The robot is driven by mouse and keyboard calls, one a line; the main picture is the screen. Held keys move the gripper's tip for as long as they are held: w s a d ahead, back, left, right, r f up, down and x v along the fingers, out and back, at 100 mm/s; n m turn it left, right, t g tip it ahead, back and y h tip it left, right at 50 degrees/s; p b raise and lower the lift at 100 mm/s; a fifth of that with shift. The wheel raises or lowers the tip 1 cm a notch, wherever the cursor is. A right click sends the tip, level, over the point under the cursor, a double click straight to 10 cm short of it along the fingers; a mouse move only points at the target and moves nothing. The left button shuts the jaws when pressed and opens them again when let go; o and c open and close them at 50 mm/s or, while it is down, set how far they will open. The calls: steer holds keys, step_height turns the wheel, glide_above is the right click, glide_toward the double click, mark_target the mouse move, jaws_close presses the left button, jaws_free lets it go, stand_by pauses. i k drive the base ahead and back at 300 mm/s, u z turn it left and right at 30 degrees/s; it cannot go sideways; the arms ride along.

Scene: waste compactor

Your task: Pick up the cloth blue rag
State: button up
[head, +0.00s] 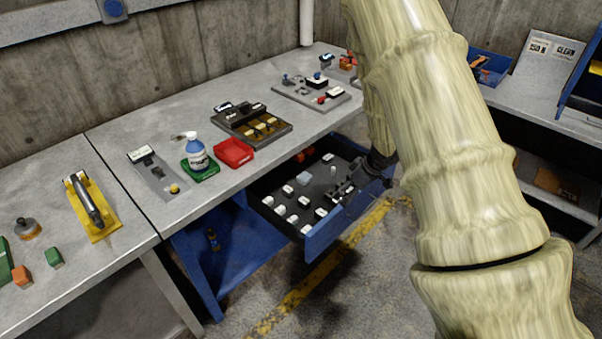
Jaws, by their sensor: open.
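A small pale blue, crumpled-looking piece (304,178), which may be the cloth blue rag, lies in the open drawer (322,233), towards its back half. It is too small to be sure that it is cloth. My gripper (341,193) is over the right part of the drawer, low and close to its contents, to the right of and nearer than the pale blue piece. Its dark fingers are open, with nothing seen between them. I cannot tell whether they touch anything. My arm hides the area right of the drawer.
Several white blocks (293,219) and red pieces (299,156) share the drawer. On the bench above are a blue-and-white bottle (197,153), a red tray (234,152), a dark tray (264,134) and a grey panel (311,92). A yellow stripe (307,287) crosses the open floor.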

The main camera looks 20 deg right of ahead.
mark_target(304, 178)
steer(key=i, duration=0.9)
